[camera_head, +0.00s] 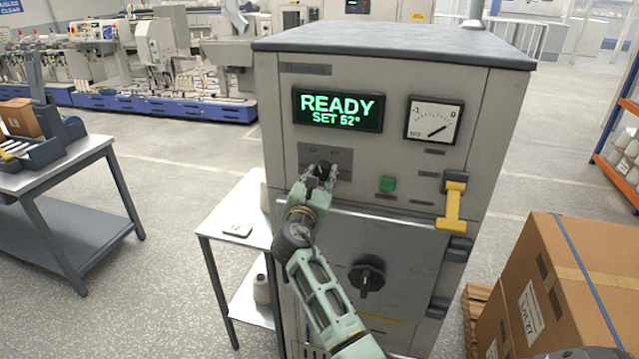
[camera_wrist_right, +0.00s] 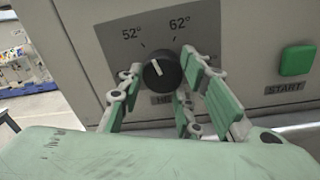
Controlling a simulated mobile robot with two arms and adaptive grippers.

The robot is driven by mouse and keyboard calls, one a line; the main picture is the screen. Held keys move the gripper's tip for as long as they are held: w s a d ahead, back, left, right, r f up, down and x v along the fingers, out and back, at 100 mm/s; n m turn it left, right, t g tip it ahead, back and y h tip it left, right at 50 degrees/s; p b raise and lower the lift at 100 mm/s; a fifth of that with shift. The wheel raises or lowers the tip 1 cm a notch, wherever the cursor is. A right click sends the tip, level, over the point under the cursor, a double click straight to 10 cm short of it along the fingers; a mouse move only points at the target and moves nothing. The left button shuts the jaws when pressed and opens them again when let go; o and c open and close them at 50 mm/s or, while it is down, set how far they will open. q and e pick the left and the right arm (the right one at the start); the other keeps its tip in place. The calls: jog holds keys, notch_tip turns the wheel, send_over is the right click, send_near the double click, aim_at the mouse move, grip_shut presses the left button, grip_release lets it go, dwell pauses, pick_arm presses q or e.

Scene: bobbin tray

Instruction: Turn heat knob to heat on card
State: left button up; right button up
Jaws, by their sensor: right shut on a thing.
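The black heat knob (camera_wrist_right: 161,71) sits on the machine's grey panel plate, below the printed 52° and 62° marks. Its white pointer line tilts slightly left of upright, toward the 52° side. My right gripper (camera_wrist_right: 160,78) is shut on the knob, with green-padded fingers on both sides. In the head view the right gripper (camera_head: 319,179) covers most of the knob. My left gripper is not in view.
A green START button (camera_head: 388,184) is right of the knob. A yellow handle (camera_head: 453,205) and a black door knob (camera_head: 367,275) are on the machine front. The side table (camera_head: 222,211) stands left, a large carton (camera_head: 565,290) at right.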

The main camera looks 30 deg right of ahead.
jog(key=shift+a+m+b, duration=0.1)
jog(key=shift+m+b, duration=0.7)
jog(key=shift+m, duration=0.2)
jog(key=m+b, duration=0.7)
jog(key=m+h+b, duration=0.1)
jog(key=m+b, duration=0.6)
jog(key=m, duration=0.1)
jog(key=shift+s+r+h+b, duration=0.1)
jog(key=shift+r+h+b, duration=0.05)
jog(key=shift+h+b, duration=0.2)
jog(key=m+b, duration=0.2)
jog(key=m, duration=0.1)
jog(key=shift+d+r+g+b, duration=0.1)
jog(key=shift+d+g+b, duration=0.1)
jog(key=shift+g+b, duration=0.15)
jog(key=shift+r+m+b, duration=0.1)
jog(key=shift+m+b, duration=0.5)
jog(key=shift+m, duration=0.4)
jog(key=shift+r, duration=0.1)
jog(key=o, duration=0.9)
jog(key=shift+s, duration=0.1)
jog(key=shift+o, duration=0.7)
jog(key=shift+d+f, duration=0.1)
jog(key=shift+f, duration=0.1)
